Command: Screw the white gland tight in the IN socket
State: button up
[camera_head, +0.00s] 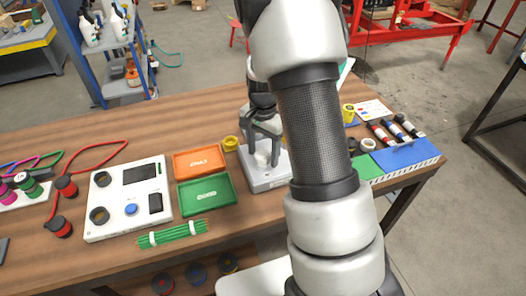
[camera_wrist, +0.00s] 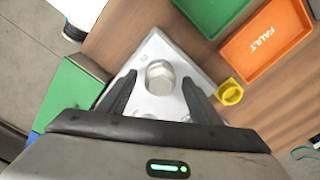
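The pale white-grey hex gland (camera_wrist: 160,76) stands on top of the light grey skid box (camera_wrist: 157,47) in the wrist view. My gripper (camera_wrist: 159,82) points down over it, one finger on each side, with a visible gap between each finger and the gland. In the head view my gripper (camera_head: 262,156) is over the same box (camera_head: 262,183), the gland small between the fingers. A second pale round fitting (camera_wrist: 158,108) lies nearer the palm, partly hidden. Box markings are too small to read, so I cannot confirm the socket's name or how deep the gland sits.
A yellow ring-shaped part (camera_wrist: 230,93) stands close beside the box. An orange FAULT tray (camera_wrist: 265,44) and a green tray (camera_head: 206,193) lie left of the box in the head view. A white tester panel (camera_head: 128,198) is further left.

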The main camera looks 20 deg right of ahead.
jog(key=shift+r, duration=0.1)
notch_tip(320, 180, up, 17)
jog(key=p, duration=0.2)
jog(key=s+a+r+n+t+p, duration=0.2)
jog(key=s+r+n, duration=0.3)
jog(key=s+r, duration=0.3)
jog(key=s+a+r+n+t+p, duration=0.3)
jog(key=s+r+n, duration=0.3)
jog(key=s, duration=0.7)
jog(key=shift+s+a+r+t+p, duration=0.3)
jog(key=shift+a+r+p, duration=0.3)
jog(key=shift+r, duration=0.6)
